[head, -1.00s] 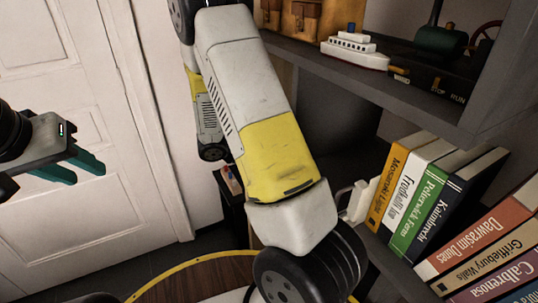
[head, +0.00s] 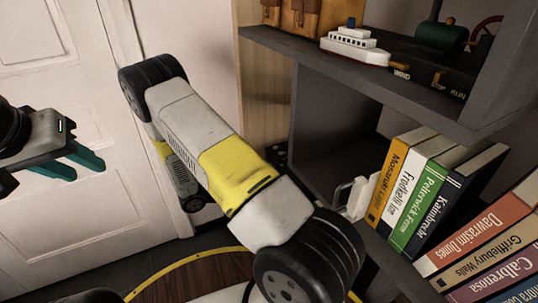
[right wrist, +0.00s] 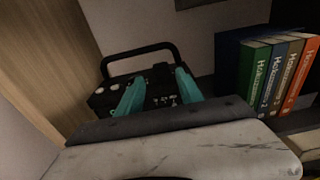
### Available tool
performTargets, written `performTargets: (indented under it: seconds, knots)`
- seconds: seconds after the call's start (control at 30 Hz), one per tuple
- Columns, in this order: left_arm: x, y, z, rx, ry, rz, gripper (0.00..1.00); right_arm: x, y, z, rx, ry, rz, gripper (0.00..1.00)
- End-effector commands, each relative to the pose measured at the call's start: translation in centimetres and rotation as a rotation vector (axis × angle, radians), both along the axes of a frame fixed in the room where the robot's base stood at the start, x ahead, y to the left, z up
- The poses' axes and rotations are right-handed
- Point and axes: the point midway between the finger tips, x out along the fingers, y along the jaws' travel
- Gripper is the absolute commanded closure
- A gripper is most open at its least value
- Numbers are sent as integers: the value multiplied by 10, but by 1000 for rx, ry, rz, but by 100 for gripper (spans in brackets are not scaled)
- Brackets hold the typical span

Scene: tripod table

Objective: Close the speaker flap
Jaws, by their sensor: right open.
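A dark box with a black carrying handle, which looks like the speaker (right wrist: 103,99), stands ahead in the right wrist view. Pale knobs or marks show on it, but I cannot make out its flap. My right gripper (right wrist: 157,88) is open, its two teal fingers wide apart in front of the box, hiding part of it. No contact can be told. In the head view my right arm hides the right gripper, and only a small dark part shows beside the arm. My left gripper (head: 90,170) is open and empty at the left, before the white door.
A grey shelf (head: 395,95) holds a toy ship (head: 355,48) above and leaning books (head: 428,195) below, beside a white object (head: 353,198). More books (right wrist: 275,75) stand right of the box. A wooden panel (right wrist: 45,65) rises at its left.

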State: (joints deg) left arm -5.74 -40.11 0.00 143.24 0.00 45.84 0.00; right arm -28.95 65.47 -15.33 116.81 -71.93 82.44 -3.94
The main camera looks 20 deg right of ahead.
Motion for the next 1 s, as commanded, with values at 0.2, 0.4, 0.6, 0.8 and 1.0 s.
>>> performTargets:
  seconds: [0.2, 0.4, 0.6, 0.8, 1.0]
  knots:
    - [0, 0, 0, 0, 0, 0, 63, -1, -2, -4, -56, -12, 12, 56]
    - [0, 0, 0, 0, 0, 0, 63, 2, -34, -4, -54, -12, 10, 56]
    - [0, 0, 0, 0, 0, 0, 63, 4, -61, -4, -53, -12, 11, 56]
    - [0, 0, 0, 0, 0, 0, 63, 6, -72, -4, -52, -12, 14, 56]
    - [0, 0, 0, 0, 0, 0, 63, 6, -73, -4, -52, -12, 14, 56]
